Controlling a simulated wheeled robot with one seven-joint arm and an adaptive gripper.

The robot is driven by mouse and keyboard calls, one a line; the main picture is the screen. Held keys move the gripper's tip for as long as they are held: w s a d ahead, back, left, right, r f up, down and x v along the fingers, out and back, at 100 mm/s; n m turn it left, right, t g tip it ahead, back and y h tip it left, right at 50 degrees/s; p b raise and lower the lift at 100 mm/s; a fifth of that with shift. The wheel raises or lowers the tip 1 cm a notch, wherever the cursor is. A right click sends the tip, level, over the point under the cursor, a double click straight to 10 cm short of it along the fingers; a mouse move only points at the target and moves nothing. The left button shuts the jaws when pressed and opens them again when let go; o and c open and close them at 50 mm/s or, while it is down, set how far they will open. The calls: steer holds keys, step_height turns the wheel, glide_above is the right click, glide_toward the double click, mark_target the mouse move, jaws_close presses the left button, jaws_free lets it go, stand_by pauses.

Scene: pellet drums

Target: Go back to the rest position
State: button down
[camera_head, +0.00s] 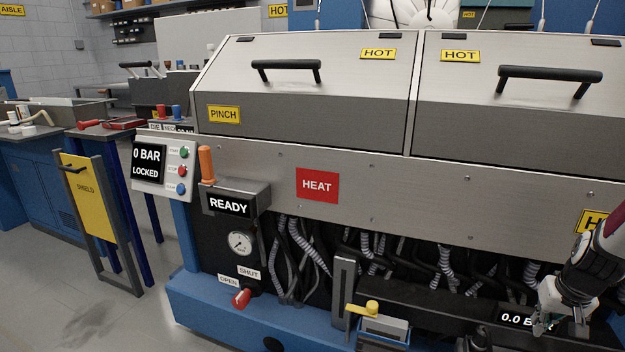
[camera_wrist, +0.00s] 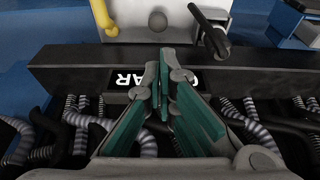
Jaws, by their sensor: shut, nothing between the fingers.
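My gripper (camera_head: 545,322) is at the lower right of the head view, in front of the machine's lower front. In the wrist view its two green-padded fingers (camera_wrist: 164,78) are together with nothing between them. They point over a dark beam (camera_wrist: 75,75) whose white-lettered display (camera_wrist: 132,80) they partly cover. The display (camera_head: 514,319) reads 0.0 B in the head view, the rest hidden by my gripper. My arm comes in from the right edge.
A yellow handle (camera_head: 364,309) sits left of my gripper; a black handle (camera_wrist: 208,30) lies beyond the fingertips. Corrugated hoses (camera_head: 445,265) hang below the steel front. A control panel (camera_head: 163,167) reads 0 BAR LOCKED. A yellow shield (camera_head: 84,195) stands left. Floor at lower left is clear.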

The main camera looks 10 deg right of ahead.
steer(key=s+a+r+n+g, duration=0.1)
steer(key=a+r+n, duration=0.1)
steer(key=a+r, duration=0.85)
steer(key=s+a+r+n, duration=0.1)
steer(key=a+r, duration=0.6)
steer(key=a, duration=0.7)
steer(key=s+a+r+n+g+y, duration=0.1)
steer(key=s+a+r+n, duration=0.1)
steer(key=s+a, duration=0.65)
steer(key=s+a+r+n+y, duration=0.1)
steer(key=s+a+r, duration=0.1)
steer(key=s+a, duration=0.65)
steer(key=s+d+r+t+p, duration=0.1)
steer(key=r+p, duration=1.1)
steer(key=r, duration=0.1)
steer(key=s+d+r+t+p, duration=0.1)
steer(key=d+r+t+p, duration=0.1)
steer(key=r+p, duration=1.1)
steer(key=shift+s+r+p, duration=0.25)
steer(key=shift+r+p, duration=0.05)
steer(key=shift+r, duration=0.4)
steer(key=shift+d+h, duration=0.1)
steer(key=shift+h, duration=0.2)
